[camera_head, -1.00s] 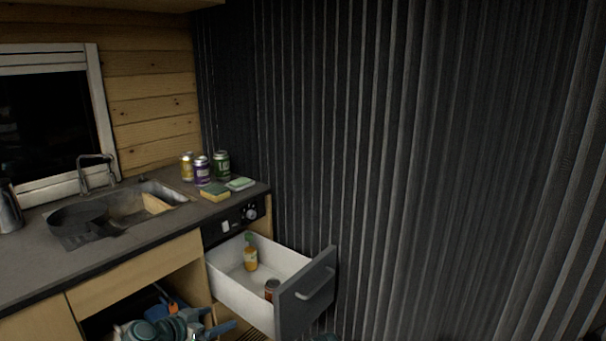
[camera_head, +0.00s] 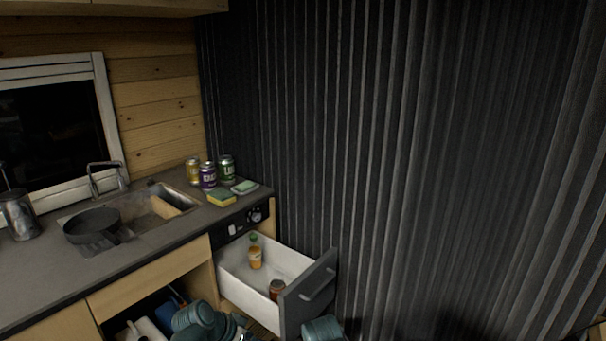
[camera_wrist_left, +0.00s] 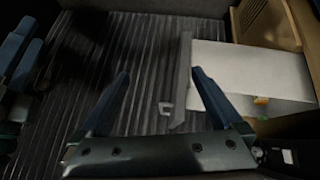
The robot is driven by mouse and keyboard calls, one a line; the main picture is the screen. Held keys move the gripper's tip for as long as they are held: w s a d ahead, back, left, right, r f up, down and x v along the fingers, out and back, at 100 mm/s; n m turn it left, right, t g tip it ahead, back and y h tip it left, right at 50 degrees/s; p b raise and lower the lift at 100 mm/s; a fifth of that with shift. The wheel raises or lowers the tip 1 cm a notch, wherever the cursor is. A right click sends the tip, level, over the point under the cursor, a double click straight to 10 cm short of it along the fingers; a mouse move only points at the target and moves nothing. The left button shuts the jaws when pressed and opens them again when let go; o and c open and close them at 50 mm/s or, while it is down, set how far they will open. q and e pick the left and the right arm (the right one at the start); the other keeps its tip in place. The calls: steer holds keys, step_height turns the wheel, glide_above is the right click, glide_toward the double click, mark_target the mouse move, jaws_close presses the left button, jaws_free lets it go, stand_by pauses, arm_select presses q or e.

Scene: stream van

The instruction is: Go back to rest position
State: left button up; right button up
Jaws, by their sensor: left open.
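My left gripper (camera_wrist_left: 160,75) is open and empty in the left wrist view, its two blue fingers spread apart. The open drawer (camera_wrist_left: 240,65) is beyond it, with its front panel and handle (camera_wrist_left: 167,108) seen between the fingers; I see no contact. In the head view, teal arm parts of mine show at the bottom edge, but no fingertips are clear. Blue parts at the left edge of the left wrist view look like my right gripper (camera_wrist_left: 22,58); its jaws are not clear.
The white-sided drawer (camera_head: 233,287) stands open, holding an orange bottle (camera_head: 255,257) and a brown can (camera_head: 277,289). The counter (camera_head: 60,270) carries a pan (camera_head: 92,226), several cans, a sponge (camera_head: 221,198) and a kettle (camera_head: 18,215). A corrugated dark wall (camera_head: 420,150) closes the right.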

arm_select(q)
steer(key=s+d+r+n+g+y+p, duration=0.1)
steer(key=s+d+r+g+y+p, duration=0.1)
steer(key=s+r+p, duration=0.3)
steer(key=s+d+r+n+g+y+p, duration=0.1)
steer(key=s+d+r+g+y+p, duration=0.2)
steer(key=s+r+y+p, duration=0.2)
steer(key=s+p, duration=0.2)
steer(key=p, duration=0.1)
steer(key=shift+s+d+r, duration=0.25)
steer(key=shift+r, duration=0.15)
